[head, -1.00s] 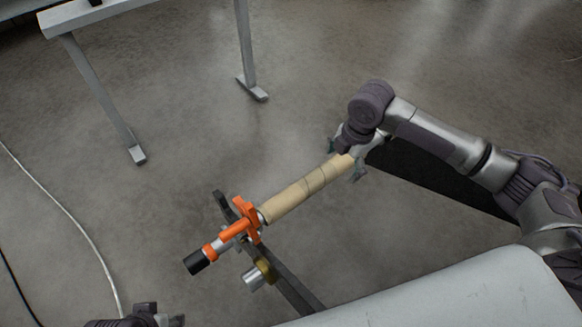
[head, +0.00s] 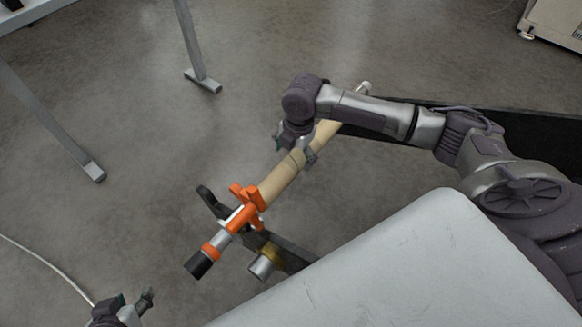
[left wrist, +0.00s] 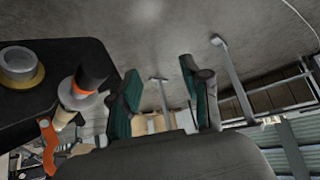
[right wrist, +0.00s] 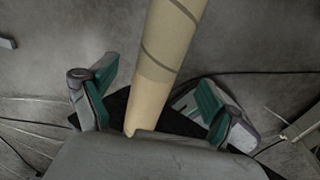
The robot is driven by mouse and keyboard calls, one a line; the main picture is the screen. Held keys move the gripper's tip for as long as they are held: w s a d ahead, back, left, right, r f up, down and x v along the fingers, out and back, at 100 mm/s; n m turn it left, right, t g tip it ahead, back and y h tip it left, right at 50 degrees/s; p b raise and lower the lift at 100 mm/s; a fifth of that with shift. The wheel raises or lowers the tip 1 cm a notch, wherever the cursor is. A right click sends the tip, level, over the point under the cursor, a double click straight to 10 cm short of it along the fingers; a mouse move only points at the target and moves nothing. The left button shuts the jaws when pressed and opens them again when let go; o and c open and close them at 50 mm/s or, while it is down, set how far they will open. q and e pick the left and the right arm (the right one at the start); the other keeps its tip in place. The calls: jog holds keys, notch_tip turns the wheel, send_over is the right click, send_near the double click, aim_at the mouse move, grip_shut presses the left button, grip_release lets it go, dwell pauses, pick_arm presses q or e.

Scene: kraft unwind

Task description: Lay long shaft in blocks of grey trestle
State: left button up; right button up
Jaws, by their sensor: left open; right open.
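The long shaft (head: 221,239) has a black end, a silver part and orange collars. It lies slanted, with a tan roll (head: 276,186) around it and a silver far end (head: 363,88). Its black end also shows in the left wrist view (left wrist: 92,72). My right gripper (head: 297,146) is open with its fingers on either side of the roll; the right wrist view shows the roll between the fingers (right wrist: 158,88). My left gripper (head: 132,306) is open and empty, lower left of the black end. A grey trestle (head: 60,130) shows by its legs at upper left; its blocks are not clearly visible.
A dark stand arm (head: 285,254) lies under the shaft's near part, with a silver and brass stub (head: 262,266) beside it. A black beam (head: 540,145) runs to the right. A white cable (head: 45,268) lies on the floor. Floor between trestle and roll is clear.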

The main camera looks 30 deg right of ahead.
aim_at(292, 161)
jog(key=f, duration=0.1)
jog(key=f+b, duration=0.1)
jog(key=f, duration=0.3)
jog(key=shift+w+a+f+b, duration=0.15)
jog(key=shift+w+b, duration=0.15)
jog(key=shift+b, duration=0.05)
pick_arm(q)
jog(key=w+d+r+t+h, duration=0.1)
jog(key=w+d+r+t, duration=0.1)
jog(key=w+r+t, duration=0.3)
jog(key=shift+w+d+r+t+h, duration=0.35)
jog(key=shift+w+r, duration=0.35)
jog(key=shift+w, duration=0.25)
pick_arm(e)
jog(key=shift+f, duration=0.25)
grip_shut()
grip_release()
jog(key=shift+r, duration=0.15)
jog(key=r, duration=0.7)
jog(key=s+r, duration=0.1)
jog(key=r, duration=0.3)
jog(key=shift+s+d+r, duration=0.1)
jog(key=shift+d+r, duration=0.2)
jog(key=shift+r, duration=0.05)
